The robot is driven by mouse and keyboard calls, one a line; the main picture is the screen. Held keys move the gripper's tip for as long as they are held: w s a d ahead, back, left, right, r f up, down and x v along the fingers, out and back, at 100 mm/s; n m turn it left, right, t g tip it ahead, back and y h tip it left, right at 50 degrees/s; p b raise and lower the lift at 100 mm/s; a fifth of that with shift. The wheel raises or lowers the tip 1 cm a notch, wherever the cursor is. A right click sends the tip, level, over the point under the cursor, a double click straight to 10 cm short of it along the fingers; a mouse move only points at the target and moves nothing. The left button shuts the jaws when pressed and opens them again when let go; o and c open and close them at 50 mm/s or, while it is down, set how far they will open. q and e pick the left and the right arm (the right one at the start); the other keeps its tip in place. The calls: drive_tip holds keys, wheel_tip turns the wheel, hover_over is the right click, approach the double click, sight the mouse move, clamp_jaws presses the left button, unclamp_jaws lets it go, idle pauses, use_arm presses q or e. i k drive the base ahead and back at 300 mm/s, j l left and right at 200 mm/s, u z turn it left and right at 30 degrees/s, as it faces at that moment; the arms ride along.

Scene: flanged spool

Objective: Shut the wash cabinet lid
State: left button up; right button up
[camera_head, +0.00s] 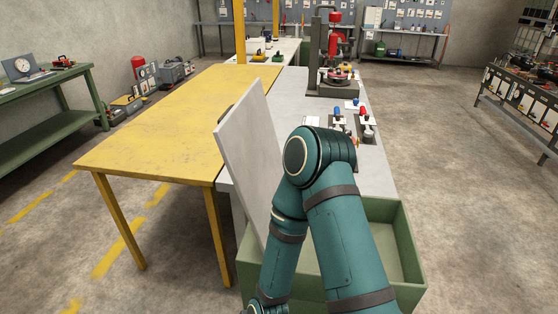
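The wash cabinet is a green open-topped box (409,245) at the lower middle of the head view. Its lid, a flat light-grey panel (245,150), stands raised and steeply tilted at the box's left side. One of my teal arms rises from the bottom edge, bends at a high elbow and comes back down in front of the lid and over the box. It hides part of the lid's right edge and much of the box's inside. Its wrist is cut off at the bottom edge. Neither gripper shows.
A yellow table (165,120) stands left of the lid. A green bench (45,110) is at the far left, a shelf (520,100) at the right. The right floor is clear.

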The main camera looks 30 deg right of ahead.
sight(245, 135)
drive_tip(key=i+j+z, duration=0.2)
drive_tip(key=z, duration=0.3)
drive_tip(key=i+j+z, duration=0.15)
drive_tip(key=j+z, duration=0.3)
drive_tip(key=i+j+z, duration=0.1)
drive_tip(key=j+z, duration=0.75)
drive_tip(key=z, duration=0.15)
